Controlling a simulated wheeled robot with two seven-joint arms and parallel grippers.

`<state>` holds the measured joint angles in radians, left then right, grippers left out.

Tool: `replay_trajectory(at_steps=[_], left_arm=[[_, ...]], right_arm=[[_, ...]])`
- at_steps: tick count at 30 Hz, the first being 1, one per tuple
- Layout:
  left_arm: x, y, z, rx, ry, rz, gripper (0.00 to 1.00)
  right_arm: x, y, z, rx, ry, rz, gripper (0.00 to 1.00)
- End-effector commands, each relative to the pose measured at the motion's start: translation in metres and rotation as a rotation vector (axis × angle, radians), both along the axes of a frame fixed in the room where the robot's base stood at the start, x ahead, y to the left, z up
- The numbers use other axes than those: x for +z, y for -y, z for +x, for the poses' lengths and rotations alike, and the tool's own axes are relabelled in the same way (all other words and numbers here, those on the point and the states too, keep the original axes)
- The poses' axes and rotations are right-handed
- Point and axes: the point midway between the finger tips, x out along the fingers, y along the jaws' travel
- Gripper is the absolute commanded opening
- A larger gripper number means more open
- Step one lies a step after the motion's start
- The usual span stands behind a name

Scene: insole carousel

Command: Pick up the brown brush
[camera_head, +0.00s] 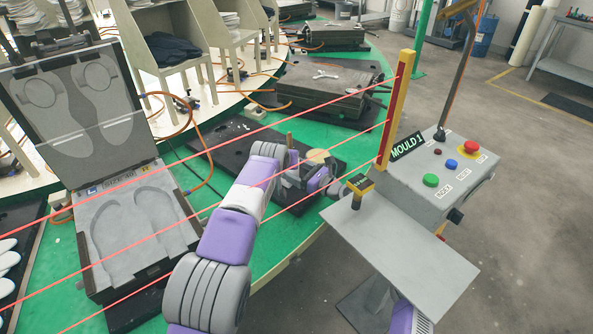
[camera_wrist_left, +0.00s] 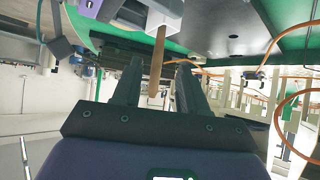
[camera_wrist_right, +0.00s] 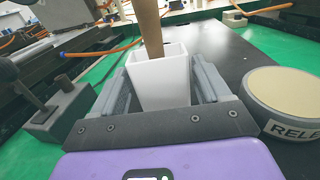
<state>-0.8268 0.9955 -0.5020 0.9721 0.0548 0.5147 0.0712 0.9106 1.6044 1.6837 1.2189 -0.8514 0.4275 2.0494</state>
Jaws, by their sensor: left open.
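The brown brush shows as a thin upright handle (camera_head: 289,138) beyond my left wrist. In the left wrist view, which is upside down, the handle (camera_wrist_left: 158,62) lies between the spread fingers of my left gripper (camera_wrist_left: 157,78), with gaps on both sides. In the right wrist view the brush (camera_wrist_right: 150,25) stands in a white square cup (camera_wrist_right: 160,82). My right gripper (camera_wrist_right: 160,85) has a finger against each side of the cup. The bristle end is hidden inside the cup. In the head view my arms hide most of the cup and both sets of fingertips.
An open insole mould (camera_head: 135,220) lies at left. The MOULD 1 control box (camera_head: 440,180) and its grey shelf (camera_head: 410,250) stand at right. Red beams cross the green table (camera_head: 255,270).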

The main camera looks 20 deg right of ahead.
Motion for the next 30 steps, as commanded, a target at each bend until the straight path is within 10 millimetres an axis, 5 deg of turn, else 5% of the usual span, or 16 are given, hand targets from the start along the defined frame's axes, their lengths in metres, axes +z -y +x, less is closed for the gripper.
replay_trajectory(at_steps=[8,19,30], left_arm=[[0.000,0.000,0.000,0.000,0.000,0.000,0.43],[-0.004,-0.001,0.003,-0.002,0.015,-0.008,0.47],[-0.041,-0.008,0.020,-0.042,0.232,-0.114,0.47]], right_arm=[[0.000,0.000,0.000,0.000,0.000,0.000,0.33],[0.000,0.000,0.000,0.000,0.000,0.000,0.32],[0.000,0.000,0.000,0.000,0.000,0.000,0.32]])
